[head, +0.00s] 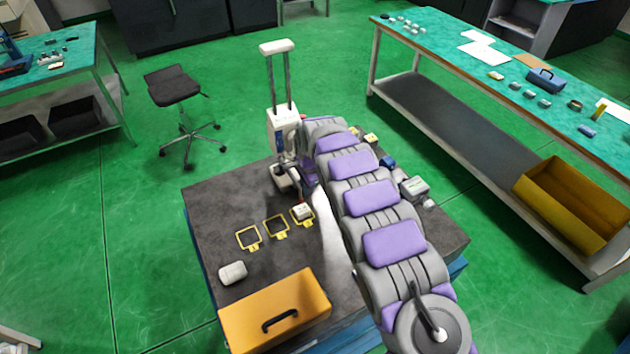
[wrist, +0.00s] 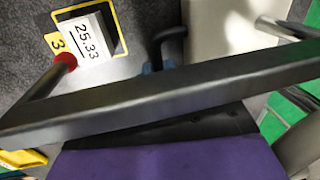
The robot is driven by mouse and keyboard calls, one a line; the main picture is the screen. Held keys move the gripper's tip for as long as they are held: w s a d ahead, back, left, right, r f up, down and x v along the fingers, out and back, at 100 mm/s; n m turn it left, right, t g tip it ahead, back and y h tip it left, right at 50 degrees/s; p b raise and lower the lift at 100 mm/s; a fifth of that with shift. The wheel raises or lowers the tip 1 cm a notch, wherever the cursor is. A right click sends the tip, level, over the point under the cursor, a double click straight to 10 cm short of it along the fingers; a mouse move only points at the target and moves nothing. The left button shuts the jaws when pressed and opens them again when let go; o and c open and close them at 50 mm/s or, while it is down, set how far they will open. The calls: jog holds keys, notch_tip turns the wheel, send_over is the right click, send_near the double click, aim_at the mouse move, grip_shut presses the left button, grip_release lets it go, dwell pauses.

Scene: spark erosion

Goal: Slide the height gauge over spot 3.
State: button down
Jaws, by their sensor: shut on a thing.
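The height gauge (head: 283,128) stands upright on the dark granite slab, with a white body, two tall rods and a white top. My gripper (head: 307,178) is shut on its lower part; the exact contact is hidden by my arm. In the wrist view a dark bar crosses the picture, and a red ball tip (wrist: 68,61) shows at its left. Spot 3 is a yellow frame (wrist: 122,28) with a "3" tag (wrist: 57,43). A small white block reading 25.33 (wrist: 86,38) sits inside it and also shows in the head view (head: 302,211). The gauge base is behind spot 3.
Two more yellow frames (head: 249,238) (head: 276,226) lie left of spot 3. A pale rounded object (head: 233,272) and an orange case (head: 275,308) are at the slab's front left. Small items, including a grey device (head: 414,187), lie right of my arm.

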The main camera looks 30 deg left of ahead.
jog(key=shift+a+r, duration=0.1)
jog(key=c, duration=1.2)
grip_release()
jog(key=shift+o, duration=0.2)
jog(key=shift+w+r, duration=0.1)
notch_tip(320, 180, up, 17)
jog(key=s+d+p, duration=0.1)
jog(key=d, duration=0.1)
jog(key=shift+s+d+p, duration=0.15)
jog(key=shift+d+p, duration=0.15)
jog(key=shift+d, duration=0.05)
